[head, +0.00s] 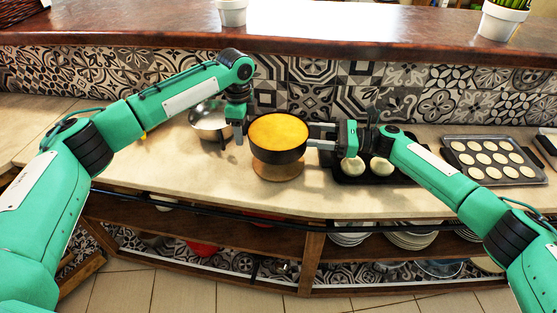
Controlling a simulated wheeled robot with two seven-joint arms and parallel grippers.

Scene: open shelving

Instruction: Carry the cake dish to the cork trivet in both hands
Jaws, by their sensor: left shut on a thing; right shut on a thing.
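The cake dish (278,154) is a dark round pan with a yellow cake (279,130) in it, and it looks level. The round cork trivet (278,172) shows on the counter directly below the dish in the picture, partly hidden by it. I cannot tell whether the dish touches the trivet or hangs just above it. My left gripper (240,138) is shut on the dish's left side. My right gripper (318,145) is shut on its right side.
A metal bowl (206,121) stands behind my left gripper. A dark tray (400,179) with pale buns lies close to my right gripper. The counter's front left (180,170) is clear. Plates sit on the shelf below.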

